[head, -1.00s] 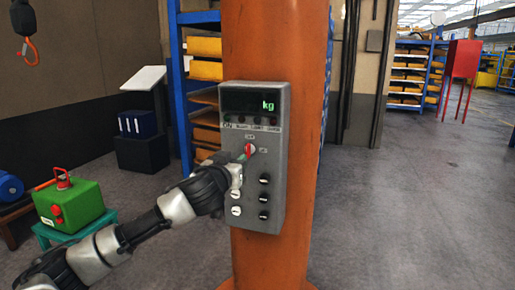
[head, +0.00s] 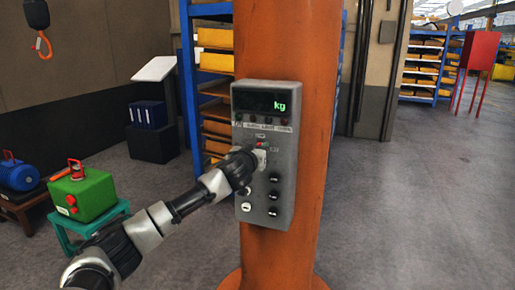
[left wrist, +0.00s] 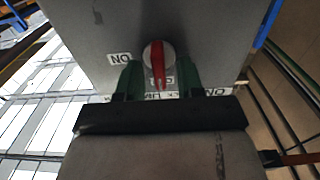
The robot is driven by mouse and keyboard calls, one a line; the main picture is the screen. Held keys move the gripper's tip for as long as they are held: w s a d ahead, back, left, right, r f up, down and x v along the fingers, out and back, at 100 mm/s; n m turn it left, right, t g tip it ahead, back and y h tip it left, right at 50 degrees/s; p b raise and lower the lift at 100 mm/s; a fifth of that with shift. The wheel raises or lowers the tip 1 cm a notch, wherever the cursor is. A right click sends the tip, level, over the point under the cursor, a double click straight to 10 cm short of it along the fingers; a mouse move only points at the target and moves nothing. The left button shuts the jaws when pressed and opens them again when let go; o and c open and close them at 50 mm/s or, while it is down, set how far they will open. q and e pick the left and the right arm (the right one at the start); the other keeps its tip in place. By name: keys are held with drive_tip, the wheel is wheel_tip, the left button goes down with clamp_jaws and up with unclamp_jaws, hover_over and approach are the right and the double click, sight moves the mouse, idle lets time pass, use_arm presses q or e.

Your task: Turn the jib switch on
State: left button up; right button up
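The control box (head: 285,180) is fixed to an orange column, with a lit "kg" display (head: 266,102) on top. The red-handled rotary switch is mostly hidden behind my left gripper (head: 258,156) in the head view. In the left wrist view the switch (left wrist: 158,62) has its red handle along the picture's vertical, lined up with a partly covered label below it. An upside-down "ON" label (left wrist: 120,58) is at its left. My left gripper's green fingers (left wrist: 159,78) stand open either side of the handle, with gaps visible. My right gripper is out of view.
Several black and white knobs (head: 272,195) sit lower on the box. A green case (head: 84,194) on a teal stool, a hanging hook (head: 42,45) and loaded shelves (head: 214,62) are at the left. Floor right of the column (head: 307,235) is clear.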

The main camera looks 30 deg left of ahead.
use_arm(q)
clamp_jaws()
drive_tip(key=m+p, duration=0.1)
drive_tip(key=m, duration=0.1)
drive_tip(key=m+p, duration=0.1)
drive_tip(key=m, duration=0.1)
drive_tip(key=shift+d+m, duration=0.2)
drive_tip(key=shift+m, duration=0.1)
drive_tip(key=shift+w+d+f+m+p, duration=0.15)
drive_tip(key=shift+m+p, duration=0.9)
drive_tip(key=shift+m, duration=1.15)
drive_tip(key=shift+s+d+f+m+p, duration=0.15)
drive_tip(key=shift+m+p, duration=0.9)
drive_tip(key=shift+m, duration=1.15)
drive_tip(key=shift+w+f+m+p, duration=0.15)
drive_tip(key=shift+m+p, duration=0.9)
drive_tip(key=shift+m, duration=1.15)
drive_tip(key=shift+f, duration=0.1)
